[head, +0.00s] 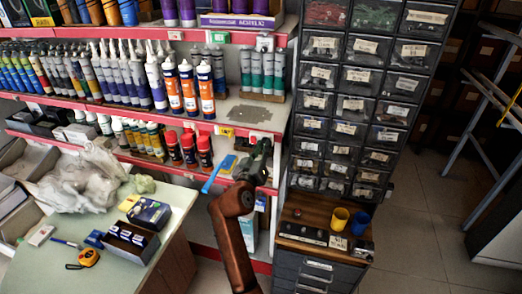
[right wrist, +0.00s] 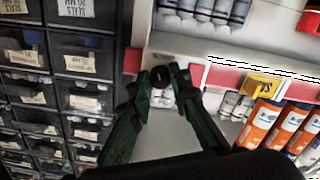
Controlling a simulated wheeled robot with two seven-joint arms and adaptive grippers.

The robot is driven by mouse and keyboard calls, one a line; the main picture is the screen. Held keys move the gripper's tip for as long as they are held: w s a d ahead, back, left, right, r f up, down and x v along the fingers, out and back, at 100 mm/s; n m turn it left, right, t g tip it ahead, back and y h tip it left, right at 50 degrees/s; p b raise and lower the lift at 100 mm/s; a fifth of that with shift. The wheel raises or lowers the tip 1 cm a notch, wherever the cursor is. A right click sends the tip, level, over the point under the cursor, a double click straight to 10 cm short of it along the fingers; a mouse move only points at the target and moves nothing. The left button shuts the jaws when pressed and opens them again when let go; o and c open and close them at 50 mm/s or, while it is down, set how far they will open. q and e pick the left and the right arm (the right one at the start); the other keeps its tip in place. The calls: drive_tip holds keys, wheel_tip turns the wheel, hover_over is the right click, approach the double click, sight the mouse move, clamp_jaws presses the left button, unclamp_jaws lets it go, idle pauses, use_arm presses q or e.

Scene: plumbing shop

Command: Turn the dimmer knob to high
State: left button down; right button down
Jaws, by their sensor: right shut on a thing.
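The dimmer knob (right wrist: 160,76) is a small dark round knob in the right wrist view. It sits at the red shelf edge, in front of a pale plate. My right gripper (head: 259,153) reaches up to the shelf edge in the head view, between the shelves and the drawer cabinet. Its two green-grey fingers are closed on the knob, one on each side. The fingers hide the knob in the head view, and its setting cannot be read. My left gripper is in neither view.
A drawer cabinet (head: 346,104) stands close on the right of the gripper. Orange tubes (head: 205,90) and other tubes stand on the shelf to the left. A yellow cup (head: 338,219) and a blue cup (head: 360,223) stand on the counter below. A table (head: 158,247) is at lower left.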

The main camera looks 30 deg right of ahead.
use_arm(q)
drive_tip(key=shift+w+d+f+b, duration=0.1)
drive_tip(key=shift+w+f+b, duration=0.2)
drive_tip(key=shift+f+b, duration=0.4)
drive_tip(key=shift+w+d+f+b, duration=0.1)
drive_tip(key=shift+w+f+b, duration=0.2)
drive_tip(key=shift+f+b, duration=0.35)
use_arm(e)
drive_tip(key=shift+f+m, duration=0.1)
drive_tip(key=shift+m, duration=2.4)
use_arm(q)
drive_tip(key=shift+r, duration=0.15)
use_arm(e)
drive_tip(key=c, duration=2.1)
unclamp_jaws()
drive_tip(key=v, duration=0.7)
drive_tip(key=shift+s+a, duration=0.15)
drive_tip(key=shift+a, duration=0.05)
